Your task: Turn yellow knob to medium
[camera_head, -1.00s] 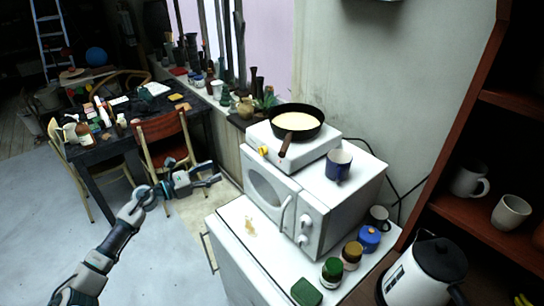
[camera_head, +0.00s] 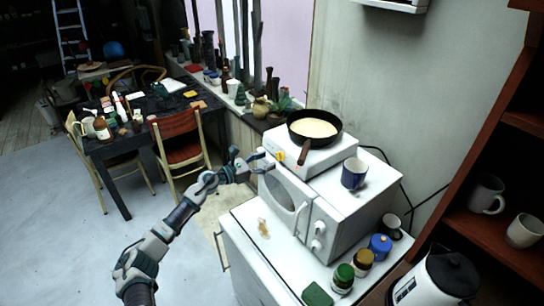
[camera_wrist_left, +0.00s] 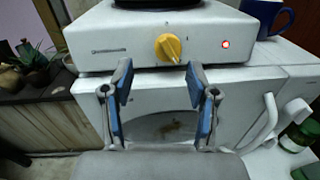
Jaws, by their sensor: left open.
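The yellow knob (camera_wrist_left: 168,47) sits on the front face of a white hot plate (camera_wrist_left: 110,40), with a red light lit to its right in the left wrist view. In the head view the knob (camera_head: 281,156) is a small yellow spot just right of my left gripper (camera_head: 262,161). In the left wrist view my left gripper (camera_wrist_left: 158,80) is open, with its two blue-padded fingers apart. The knob shows between and beyond the fingertips; I cannot tell whether they touch it. A black frying pan (camera_head: 314,128) with pale yellow contents rests on the hot plate. My right gripper is not visible.
The hot plate stands on a white microwave (camera_head: 335,218). A blue mug (camera_head: 354,173) stands beside the hot plate. Jars, a dark mug and a kettle (camera_head: 437,278) are at the lower right. A red chair (camera_head: 180,150) and dark table stand at left.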

